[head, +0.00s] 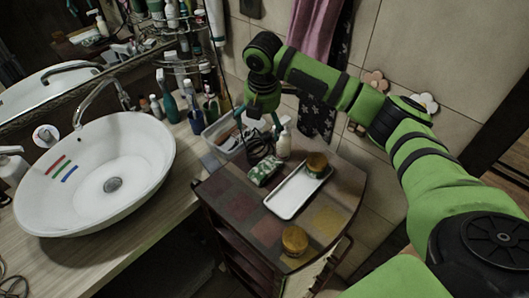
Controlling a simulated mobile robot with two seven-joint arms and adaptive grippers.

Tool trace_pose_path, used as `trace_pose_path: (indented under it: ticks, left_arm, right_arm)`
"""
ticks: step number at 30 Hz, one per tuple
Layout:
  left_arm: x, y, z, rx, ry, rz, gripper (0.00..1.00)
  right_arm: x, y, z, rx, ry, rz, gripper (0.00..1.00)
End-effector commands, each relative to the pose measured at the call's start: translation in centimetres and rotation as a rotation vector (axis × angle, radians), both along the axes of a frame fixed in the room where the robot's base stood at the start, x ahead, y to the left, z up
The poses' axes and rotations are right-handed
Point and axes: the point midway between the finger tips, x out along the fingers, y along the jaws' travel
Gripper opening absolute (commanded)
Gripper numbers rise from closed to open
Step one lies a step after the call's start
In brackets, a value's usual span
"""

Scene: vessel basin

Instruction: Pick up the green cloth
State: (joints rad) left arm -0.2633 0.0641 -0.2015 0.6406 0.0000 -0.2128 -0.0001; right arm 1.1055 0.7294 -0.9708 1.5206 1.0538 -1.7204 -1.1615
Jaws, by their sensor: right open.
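The green cloth (264,171) looks like a small folded bundle with a green and white pattern. It lies on the top of the small dark cabinet (222,188), just left of a white tray (296,198). My right gripper (258,121) points down with its fingers apart and holds nothing visible. It appears above and behind the cloth in the picture, and does not seem to touch it. My left gripper is not in view.
Around the cloth stand a dark coiled item (262,143), a white pump bottle (284,143) and a white bin (224,137). One round yellow-brown jar (317,164) is on the tray, another (295,241) near the cabinet's front. A basin (135,150) stands left.

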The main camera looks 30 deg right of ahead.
Motion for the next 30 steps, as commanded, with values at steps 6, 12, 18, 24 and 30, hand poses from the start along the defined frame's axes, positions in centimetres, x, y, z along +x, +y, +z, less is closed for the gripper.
trace_pose_path:
  ticks: [6,12,18,24,30]
  left_arm:
    - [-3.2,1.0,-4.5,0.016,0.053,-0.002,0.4]
    - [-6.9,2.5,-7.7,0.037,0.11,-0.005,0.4]
    - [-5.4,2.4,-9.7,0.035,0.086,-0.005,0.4]
    - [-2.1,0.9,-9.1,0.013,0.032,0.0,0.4]
    - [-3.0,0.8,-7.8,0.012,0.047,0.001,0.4]
  right_arm:
    - [-0.1,0.0,-4.5,-0.001,0.006,0.0,1.0]
    - [-0.2,0.0,-7.6,-0.001,0.005,0.001,1.0]
    - [-0.2,0.0,-9.6,-0.001,0.005,0.0,1.0]
    - [-0.1,0.0,-10.5,-0.002,0.009,-0.001,1.0]
    - [0.0,-0.2,-12.5,-0.002,0.01,-0.001,1.0]
